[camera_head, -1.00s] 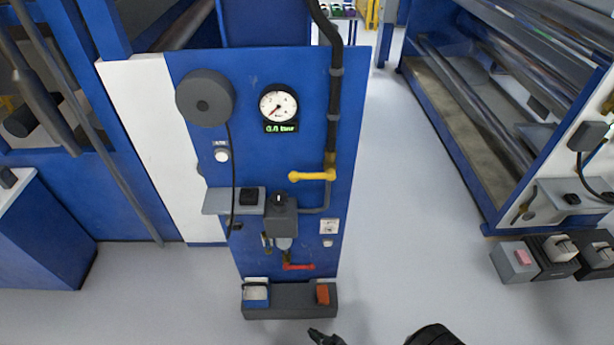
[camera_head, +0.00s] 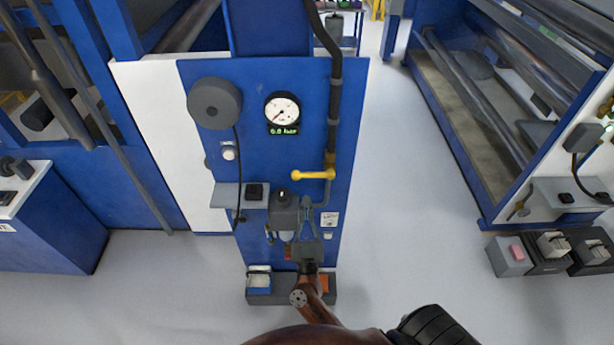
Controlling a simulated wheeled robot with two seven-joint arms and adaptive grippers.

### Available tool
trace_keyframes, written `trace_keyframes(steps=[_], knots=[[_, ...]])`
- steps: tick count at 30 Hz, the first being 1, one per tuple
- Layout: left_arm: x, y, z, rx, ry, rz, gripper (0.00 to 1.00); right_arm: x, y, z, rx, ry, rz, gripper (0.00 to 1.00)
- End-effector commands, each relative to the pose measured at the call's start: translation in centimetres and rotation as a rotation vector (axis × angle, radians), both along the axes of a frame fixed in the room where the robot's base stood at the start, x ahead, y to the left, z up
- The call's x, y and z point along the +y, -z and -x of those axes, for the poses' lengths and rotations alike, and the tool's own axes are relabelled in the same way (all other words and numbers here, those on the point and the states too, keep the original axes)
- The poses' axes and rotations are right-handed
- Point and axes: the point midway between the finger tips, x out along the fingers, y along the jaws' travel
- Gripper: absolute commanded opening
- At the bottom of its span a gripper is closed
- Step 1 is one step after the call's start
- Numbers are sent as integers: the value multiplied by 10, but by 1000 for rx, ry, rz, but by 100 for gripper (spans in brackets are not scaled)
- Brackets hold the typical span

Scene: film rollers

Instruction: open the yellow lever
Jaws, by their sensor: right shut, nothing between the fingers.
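The yellow lever (camera_head: 312,175) is on the blue panel (camera_head: 235,85), below and right of the round gauge (camera_head: 282,110). It lies level, its handle reaching left from the joint on the dark vertical pipe. The gauge's digital readout appears to show 0.0 bar. My right gripper (camera_head: 308,204) is in front of the lower panel, pointing up, shut and empty. Its tips are below the lever in the picture, apart from it, next to the grey regulator (camera_head: 284,212). The gripper partly hides the red lever low on the panel. My left gripper is not in view.
A grey shelf (camera_head: 228,194) sticks out left of the regulator. A dark pipe (camera_head: 336,105) runs down the panel's right side. Open floor (camera_head: 410,200) lies to the right, before a roller machine.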

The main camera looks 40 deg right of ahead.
Motion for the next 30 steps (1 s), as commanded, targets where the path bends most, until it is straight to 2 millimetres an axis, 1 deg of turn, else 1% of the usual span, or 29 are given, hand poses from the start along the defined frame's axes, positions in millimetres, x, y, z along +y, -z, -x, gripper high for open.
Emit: trace_keyframes(steps=[2, 11, 14, 17, 20, 30], knots=[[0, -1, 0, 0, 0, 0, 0, -2, -5, 2, -8, 10, -5, 0], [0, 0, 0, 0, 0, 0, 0, -2, -5, 2, -9, 9, -4, 0], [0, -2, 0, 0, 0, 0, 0, -4, -8, -2, -9, 9, -2, 0], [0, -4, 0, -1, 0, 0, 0, -9, -15, -9, -11, 9, -3, 0], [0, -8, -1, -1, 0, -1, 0, -17, -25, -22, -12, 8, -1, 0], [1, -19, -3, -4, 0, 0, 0, -50, -59, -71, -11, 8, -1, 0]])
